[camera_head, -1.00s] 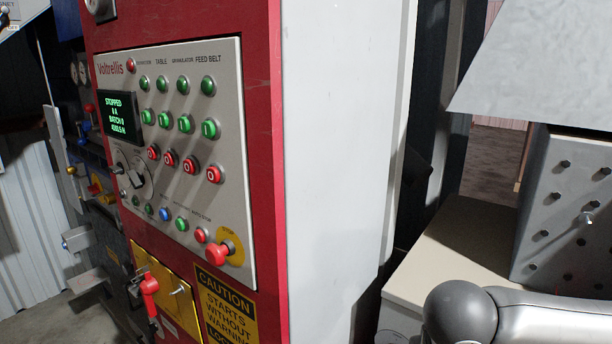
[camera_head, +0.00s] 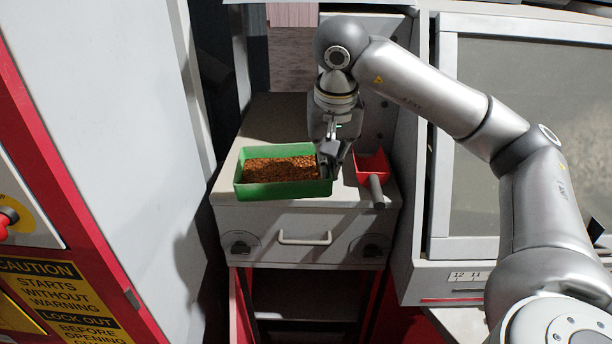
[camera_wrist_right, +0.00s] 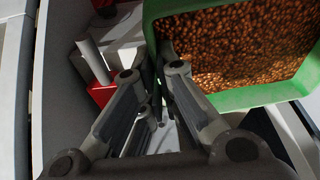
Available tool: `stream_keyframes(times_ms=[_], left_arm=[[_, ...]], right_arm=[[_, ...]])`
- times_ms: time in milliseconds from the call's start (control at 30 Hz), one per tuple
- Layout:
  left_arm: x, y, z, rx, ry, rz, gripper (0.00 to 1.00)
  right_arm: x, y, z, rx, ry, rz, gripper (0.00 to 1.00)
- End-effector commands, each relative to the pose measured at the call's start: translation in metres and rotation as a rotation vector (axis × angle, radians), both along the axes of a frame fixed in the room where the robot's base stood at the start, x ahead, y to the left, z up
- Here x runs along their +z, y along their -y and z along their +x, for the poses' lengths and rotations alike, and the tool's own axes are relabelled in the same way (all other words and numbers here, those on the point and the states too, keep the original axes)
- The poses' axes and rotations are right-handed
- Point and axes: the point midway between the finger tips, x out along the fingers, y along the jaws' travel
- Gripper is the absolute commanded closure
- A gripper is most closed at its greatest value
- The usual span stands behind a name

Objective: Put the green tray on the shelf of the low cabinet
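The green tray (camera_head: 285,189), filled with copper-brown granules, is at the front of a grey bench top (camera_head: 262,125). I cannot tell whether it rests there or is slightly raised. My right gripper (camera_head: 328,168) points down at the tray's right end. In the right wrist view its fingers (camera_wrist_right: 153,75) converge on either side of the tray's end wall (camera_wrist_right: 255,96) and look shut on it; the exact contact is partly hidden. My left gripper is not in view. Below the bench drawer is a dark open space with shelf-like levels (camera_head: 305,297); I cannot tell whether this is the low cabinet.
A red scoop (camera_head: 372,165) with a dark handle lies right of the tray, close to my gripper. The drawer has a handle (camera_head: 304,239). A tall red-and-white machine (camera_head: 120,110) stands left, and a large windowed box (camera_head: 520,110) stands right.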

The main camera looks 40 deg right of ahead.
Motion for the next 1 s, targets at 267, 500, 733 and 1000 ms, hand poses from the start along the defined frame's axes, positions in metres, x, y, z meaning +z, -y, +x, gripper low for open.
stream_keyframes(times_ms=[267,500,733,1000], left_arm=[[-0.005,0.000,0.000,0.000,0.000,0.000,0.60],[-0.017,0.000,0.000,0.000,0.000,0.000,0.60],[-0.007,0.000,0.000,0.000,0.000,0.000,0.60],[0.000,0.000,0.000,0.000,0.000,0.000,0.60]], right_arm=[[0.023,0.038,-0.002,-0.093,0.019,0.027,1.00],[0.000,0.067,0.033,-0.097,0.015,0.030,1.00],[-0.022,0.099,0.070,-0.096,0.014,0.027,1.00],[-0.057,0.117,0.093,-0.093,0.019,0.024,1.00]])
